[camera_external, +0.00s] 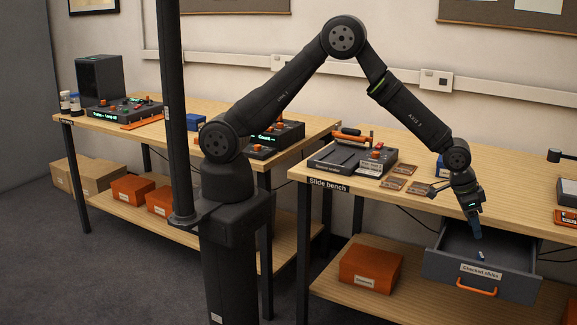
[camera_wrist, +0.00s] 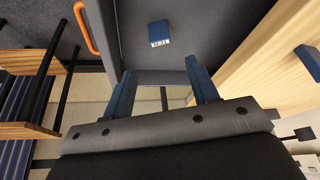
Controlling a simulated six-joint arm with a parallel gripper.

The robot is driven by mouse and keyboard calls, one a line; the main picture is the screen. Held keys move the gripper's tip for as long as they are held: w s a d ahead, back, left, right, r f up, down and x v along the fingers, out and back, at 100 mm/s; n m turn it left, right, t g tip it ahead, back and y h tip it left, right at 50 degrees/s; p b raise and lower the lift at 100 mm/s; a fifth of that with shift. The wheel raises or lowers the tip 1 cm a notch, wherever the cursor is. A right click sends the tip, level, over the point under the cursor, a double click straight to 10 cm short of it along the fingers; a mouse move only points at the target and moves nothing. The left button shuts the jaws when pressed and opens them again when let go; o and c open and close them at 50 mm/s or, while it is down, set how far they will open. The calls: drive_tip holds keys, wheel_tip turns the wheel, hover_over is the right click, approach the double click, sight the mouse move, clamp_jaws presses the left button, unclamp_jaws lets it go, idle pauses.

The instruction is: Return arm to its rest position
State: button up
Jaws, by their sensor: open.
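My gripper (camera_external: 476,222) is over the open grey drawer (camera_external: 520,285) labelled "Checked slides", on the front of the slide bench (camera_external: 300,172). In the wrist view its two blue fingers (camera_wrist: 162,68) are apart with nothing between them. A small blue piece with a white label (camera_external: 480,255) lies on the drawer floor, below and apart from my fingertips. In the wrist view this piece (camera_wrist: 160,32) shows beyond the fingertips. My arm reaches up and over from its base to the drawer.
The drawer has an orange handle (camera_external: 477,287) and juts out past the bench edge. A grey slotted device (camera_external: 345,158) and several small slides (camera_external: 393,183) are on the bench top. An orange box (camera_external: 370,268) is on the lower shelf. A dark post (camera_external: 175,110) stands beside my base.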

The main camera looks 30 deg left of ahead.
sight(481, 254)
drive_tip(key=x, duration=1.1)
drive_tip(key=shift+f, duration=0.4)
drive_tip(key=shift+d+r, duration=0.1)
drive_tip(key=shift+r, duration=0.05)
